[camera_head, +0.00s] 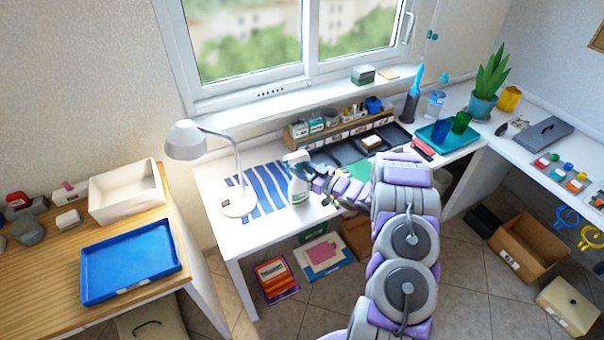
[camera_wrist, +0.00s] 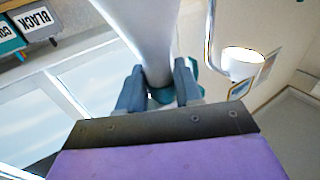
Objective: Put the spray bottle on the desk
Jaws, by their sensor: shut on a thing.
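The spray bottle (camera_head: 298,182) is white with a teal-green label and nozzle. It is upright at the front of the white desk (camera_head: 218,190), on or just above the striped cloth; I cannot tell whether its base touches. My gripper (camera_head: 320,184) reaches in from the right and is shut on the bottle. In the wrist view the gripper fingers (camera_wrist: 160,90) close around the white bottle body (camera_wrist: 150,35), with a teal part between them.
A white lamp (camera_head: 237,207) stands left of the bottle, close by. A blue-striped cloth (camera_head: 262,190) lies under this area. A wooden organiser (camera_head: 340,132) and dark trays are behind. A wooden table with a blue tray (camera_head: 130,258) is at left.

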